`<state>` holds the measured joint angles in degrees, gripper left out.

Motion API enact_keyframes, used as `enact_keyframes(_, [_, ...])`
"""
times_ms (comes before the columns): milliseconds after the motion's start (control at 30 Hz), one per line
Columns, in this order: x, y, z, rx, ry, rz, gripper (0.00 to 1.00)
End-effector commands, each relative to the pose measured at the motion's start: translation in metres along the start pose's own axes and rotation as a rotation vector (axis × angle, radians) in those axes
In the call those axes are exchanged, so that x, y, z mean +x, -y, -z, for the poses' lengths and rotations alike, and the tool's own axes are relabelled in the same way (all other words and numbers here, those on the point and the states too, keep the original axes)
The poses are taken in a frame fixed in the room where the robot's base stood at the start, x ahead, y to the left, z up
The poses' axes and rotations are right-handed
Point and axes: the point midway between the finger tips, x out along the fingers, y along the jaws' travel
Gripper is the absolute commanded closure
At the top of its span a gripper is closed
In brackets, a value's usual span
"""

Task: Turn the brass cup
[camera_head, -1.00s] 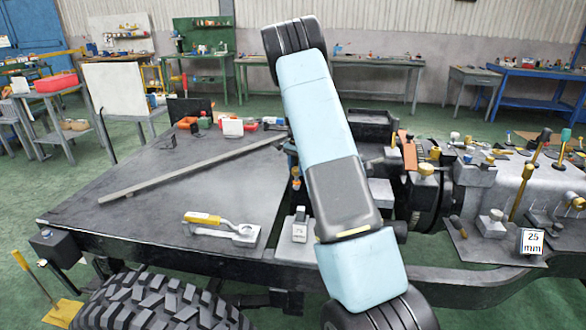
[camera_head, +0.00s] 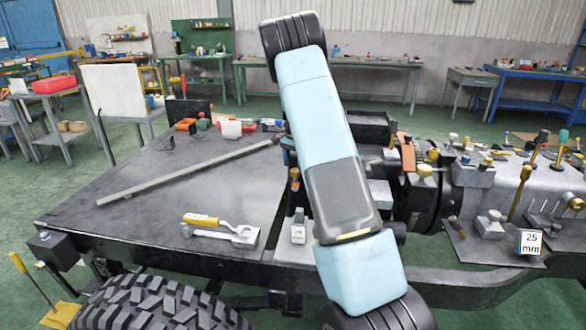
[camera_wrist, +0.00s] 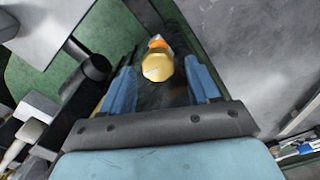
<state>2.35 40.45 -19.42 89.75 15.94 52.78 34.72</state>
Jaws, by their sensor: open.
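The brass cup (camera_wrist: 157,68) is a rounded yellow-gold piece with an orange and white part behind it, seen in the wrist view. My gripper (camera_wrist: 162,86) is open, with one blue finger on each side of the cup and a visible gap to both. In the head view, a small upright brass-and-orange piece (camera_head: 294,178) stands just left of my arm and looks like the same cup. A bit of my blue gripper (camera_head: 289,152) shows above it; my arm hides most of it.
A dark flat deck (camera_head: 150,200) spreads left, with a long grey bar (camera_head: 190,172) and a yellow-handled clamp (camera_head: 208,226) on it. A small grey block (camera_head: 298,230) stands near the cup. Machinery and several tools crowd the right, including a "25 mm" block (camera_head: 529,242).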

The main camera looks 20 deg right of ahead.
Motion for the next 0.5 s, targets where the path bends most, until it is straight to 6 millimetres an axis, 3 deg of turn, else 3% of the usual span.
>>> enact_keyframes(33, [-0.014, 0.001, 0.006, 0.006, -0.015, 0.012, 0.31])
enact_keyframes(200, [-0.037, 0.000, 0.006, 0.006, -0.015, 0.012, 0.31])
enact_keyframes(500, [-0.054, -0.001, 0.004, 0.005, -0.009, 0.007, 0.31])
